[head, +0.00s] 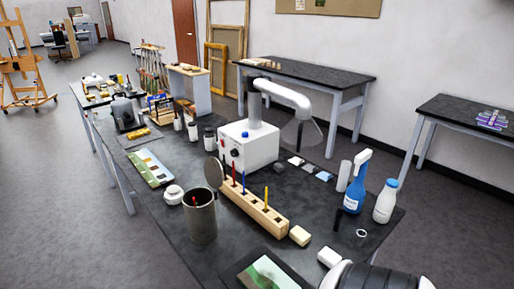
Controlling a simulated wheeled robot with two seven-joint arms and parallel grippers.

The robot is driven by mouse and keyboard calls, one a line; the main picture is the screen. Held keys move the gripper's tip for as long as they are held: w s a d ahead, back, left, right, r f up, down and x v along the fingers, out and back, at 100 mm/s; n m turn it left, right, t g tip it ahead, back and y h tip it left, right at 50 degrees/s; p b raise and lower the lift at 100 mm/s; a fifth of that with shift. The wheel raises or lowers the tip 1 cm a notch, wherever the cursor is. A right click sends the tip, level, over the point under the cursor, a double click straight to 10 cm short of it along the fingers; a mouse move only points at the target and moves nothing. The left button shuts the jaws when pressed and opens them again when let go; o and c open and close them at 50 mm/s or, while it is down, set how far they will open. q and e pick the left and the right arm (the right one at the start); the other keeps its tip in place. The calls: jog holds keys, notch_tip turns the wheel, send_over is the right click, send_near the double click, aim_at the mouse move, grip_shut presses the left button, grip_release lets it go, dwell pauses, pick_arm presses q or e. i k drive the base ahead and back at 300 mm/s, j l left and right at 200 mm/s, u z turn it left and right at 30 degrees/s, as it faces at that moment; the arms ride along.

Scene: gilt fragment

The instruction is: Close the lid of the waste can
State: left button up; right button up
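The waste can (200,222) is a grey upright cylinder standing on the dark bench top in the lower middle of the head view. Its lid (213,172) is a round grey-brown disc standing up at the back right of the rim, so the can is open. Something small, red and green, shows inside the mouth. No gripper touches the can or the lid. Neither my left nor my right gripper's fingers show in the view.
A wooden block rack (252,208) with coloured sticks stands close right of the can. A white jar (173,194) is close left. Behind is a white box (248,146) with a pipe. A blue spray bottle (355,190) and white bottle (385,203) stand right. A framed picture (262,274) lies in front.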

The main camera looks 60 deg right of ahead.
aim_at(213, 168)
jog(key=k+l, duration=0.15)
jog(key=l, duration=0.3)
jog(key=k+l, duration=0.1)
jog(key=l, duration=0.3)
jog(key=k+l, duration=0.15)
jog(key=l, duration=0.3)
jog(key=k+l, duration=0.1)
jog(key=l, duration=0.35)
jog(key=k+l, duration=0.15)
jog(key=l, duration=0.3)
jog(key=k+l, duration=0.1)
jog(key=l, duration=0.3)
jog(key=k+l+z, duration=0.2)
jog(key=l+z, duration=0.2)
jog(key=i+l, duration=0.05)
jog(key=l, duration=0.05)
